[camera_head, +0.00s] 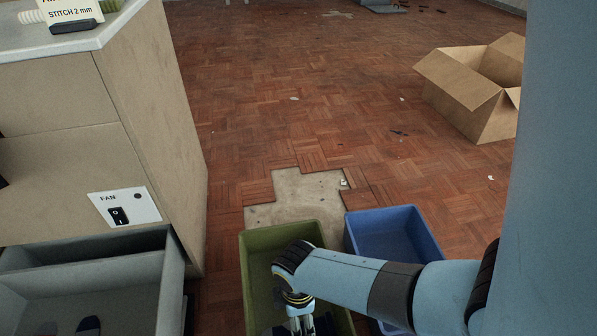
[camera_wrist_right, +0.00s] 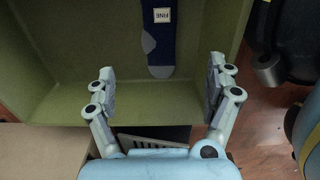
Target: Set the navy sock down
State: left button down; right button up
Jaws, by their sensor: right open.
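The navy sock (camera_wrist_right: 158,30) lies in the green bin in the right wrist view, with a grey patch and a small pale label reading FINE. Its upper part is cut off by the picture edge. My right gripper (camera_wrist_right: 162,78) is open, its two fingers apart on either side of the sock's near end and not touching it. In the head view the right gripper (camera_head: 300,318) is over the green bin (camera_head: 247,285), partly hidden by my arm. I cannot make out the sock clearly there. My left gripper is not in view.
A blue bin (camera_head: 433,235) stands right of the green one. An open grey drawer (camera_head: 172,270) with dark items juts from the cabinet (camera_head: 155,130) at left. An open cardboard box (camera_head: 490,125) stands far right. The parquet between is mostly clear, with a bare patch (camera_head: 290,190).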

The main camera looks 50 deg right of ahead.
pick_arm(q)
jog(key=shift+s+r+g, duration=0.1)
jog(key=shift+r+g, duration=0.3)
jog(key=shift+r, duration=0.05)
pick_arm(e)
jog(key=s+r+m+t, duration=0.1)
jog(key=r+m+t, duration=0.2)
jog(key=r, duration=1)
jog(key=s+d+r+m+t, duration=0.1)
jog(key=r+m, duration=0.5)
jog(key=r, duration=0.7)
jog(key=s+t, duration=0.1)
jog(key=t, duration=0.1)
jog(key=shift+s+r+t, duration=0.15)
jog(key=shift+r+t, duration=0.15)
jog(key=shift+r, duration=0.05)
jog(key=shift+d, duration=0.1)
